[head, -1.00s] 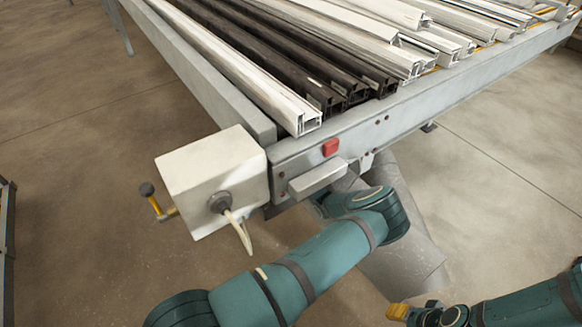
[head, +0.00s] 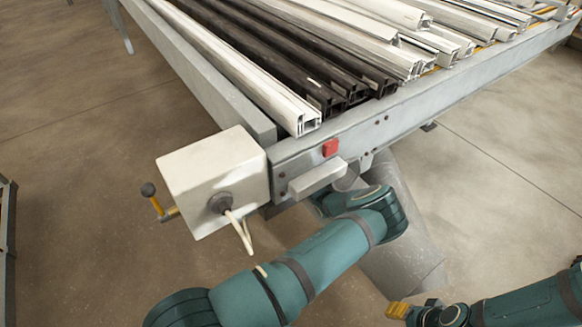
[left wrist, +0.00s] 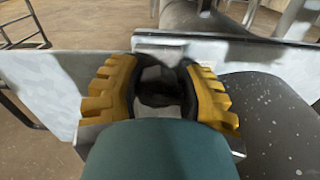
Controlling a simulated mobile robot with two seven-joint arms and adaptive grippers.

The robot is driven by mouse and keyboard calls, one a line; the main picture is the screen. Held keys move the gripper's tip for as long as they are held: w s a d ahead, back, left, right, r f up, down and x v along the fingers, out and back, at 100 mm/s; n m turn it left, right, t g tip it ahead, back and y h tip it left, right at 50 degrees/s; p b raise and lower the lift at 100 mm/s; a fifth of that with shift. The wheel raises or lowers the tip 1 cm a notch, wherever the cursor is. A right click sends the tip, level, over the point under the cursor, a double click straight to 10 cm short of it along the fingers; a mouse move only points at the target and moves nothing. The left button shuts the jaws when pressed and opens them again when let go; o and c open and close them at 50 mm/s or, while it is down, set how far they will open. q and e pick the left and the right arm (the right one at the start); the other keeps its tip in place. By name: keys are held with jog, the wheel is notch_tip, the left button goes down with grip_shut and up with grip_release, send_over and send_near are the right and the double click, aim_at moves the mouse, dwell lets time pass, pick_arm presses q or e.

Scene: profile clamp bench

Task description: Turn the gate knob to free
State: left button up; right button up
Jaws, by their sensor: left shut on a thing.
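In the left wrist view, the yellow fingers of my left gripper (left wrist: 165,95) stand on both sides of a dark, rounded gate knob (left wrist: 160,86) and are shut on it. The knob sits against a pale metal plate, and its pointer or marking cannot be made out. In the head view my left arm reaches to the bench's front underside, where the gripper and knob are hidden behind the arm and bench. My right gripper (head: 397,310) is at the lower right, away from the bench. Its yellow fingertips show, but their opening cannot be told.
White and dark profiles (head: 320,60) lie on the bench (head: 390,115). A white box (head: 212,175) with a cable and a ball-ended lever (head: 150,195) is at the near corner. A red button (head: 330,147) and grey block (head: 317,180) are on the front rail.

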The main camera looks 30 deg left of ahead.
pick_arm(q)
jog(key=o, duration=1)
jog(key=shift+c, duration=0.2)
jog(key=v, duration=1.2)
jog(key=shift+s, duration=0.1)
